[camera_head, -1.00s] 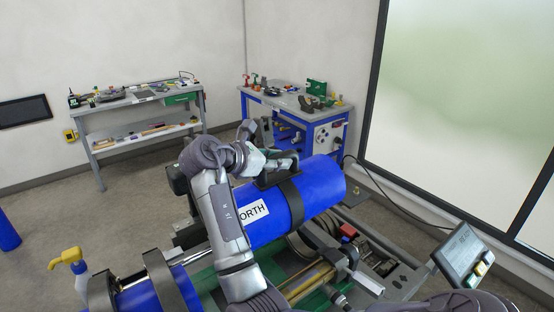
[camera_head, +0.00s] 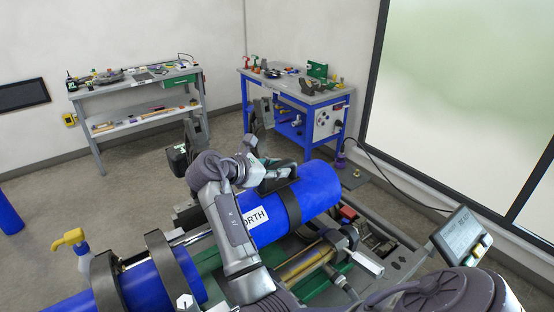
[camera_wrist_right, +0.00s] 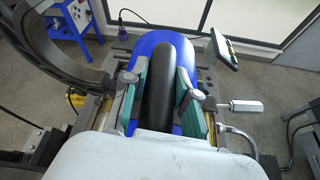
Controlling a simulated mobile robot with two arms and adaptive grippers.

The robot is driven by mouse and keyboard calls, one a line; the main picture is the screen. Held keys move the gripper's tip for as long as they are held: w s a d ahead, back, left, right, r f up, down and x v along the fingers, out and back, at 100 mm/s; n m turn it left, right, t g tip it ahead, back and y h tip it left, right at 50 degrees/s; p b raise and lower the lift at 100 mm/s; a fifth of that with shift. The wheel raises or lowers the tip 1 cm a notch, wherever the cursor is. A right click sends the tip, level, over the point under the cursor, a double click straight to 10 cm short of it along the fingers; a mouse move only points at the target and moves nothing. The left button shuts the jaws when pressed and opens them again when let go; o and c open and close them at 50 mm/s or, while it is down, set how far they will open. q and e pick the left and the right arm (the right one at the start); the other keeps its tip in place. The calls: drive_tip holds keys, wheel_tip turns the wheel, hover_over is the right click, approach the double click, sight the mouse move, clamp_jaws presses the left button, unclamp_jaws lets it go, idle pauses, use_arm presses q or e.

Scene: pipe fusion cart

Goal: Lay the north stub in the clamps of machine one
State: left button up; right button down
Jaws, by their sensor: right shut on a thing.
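The north stub, a blue pipe (camera_head: 318,190) with a white label and a black band, lies over machine one (camera_head: 388,255) at picture centre. My right gripper (camera_head: 266,172) is shut on the black handle on top of the stub. In the right wrist view, the green finger pads of the gripper (camera_wrist_right: 158,92) flank the dark handle (camera_wrist_right: 157,65), with the blue stub (camera_wrist_right: 205,72) below. A dark curved clamp half (camera_wrist_right: 60,60) stands open at the left there. Whether the stub touches the lower clamp seats is hidden. My left gripper is not in view.
Another blue pipe (camera_head: 150,283) sits under dark clamp bands at lower left, near a yellow-topped spray bottle (camera_head: 74,246). A screen (camera_head: 460,238) stands at the right. A blue workbench (camera_head: 296,105) and a grey bench (camera_head: 135,95) stand behind, with open floor between.

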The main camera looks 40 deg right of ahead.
sight(259, 195)
drive_tip(key=shift+f+b, duration=0.5)
drive_tip(key=shift+f, duration=3.5)
drive_tip(key=c, duration=0.9)
unclamp_jaws()
drive_tip(key=shift+o, duration=0.5)
drive_tip(key=shift+s+a+f, duration=0.1)
drive_tip(key=shift+s+f, duration=0.05)
drive_tip(key=shift+f, duration=0.05)
drive_tip(key=v, duration=0.7)
drive_tip(key=shift+a+r, duration=0.3)
